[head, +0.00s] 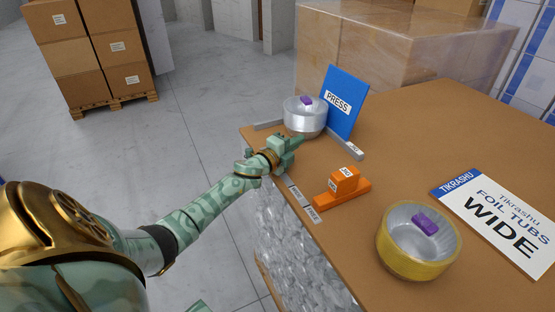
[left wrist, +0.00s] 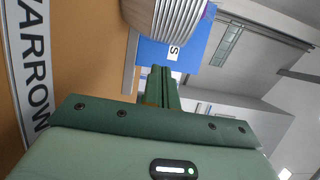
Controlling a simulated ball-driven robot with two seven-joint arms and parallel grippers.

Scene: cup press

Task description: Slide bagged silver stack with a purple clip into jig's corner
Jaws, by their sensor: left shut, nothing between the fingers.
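The silver stack of foil tubs (head: 304,120) with a purple clip (head: 306,101) on top stands upright near the table's far left corner, in front of the blue PRESS board (head: 346,100). Grey jig rails lie on either side, one at left (head: 268,125) and one at right (head: 346,147). My left gripper (head: 298,141) is shut and empty, its fingertips at the stack's near lower side; I cannot tell whether they touch. In the left wrist view the shut fingers (left wrist: 160,84) point at the ribbed stack (left wrist: 172,12). My right gripper is out of view.
An orange block (head: 343,182) sits near the table's left edge. A yellow-banded stack (head: 418,255) with another purple clip stands front right, beside a FOIL TUBS WIDE sign (head: 500,218). A wrapped pallet load (head: 390,50) stands behind. The table's middle is clear.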

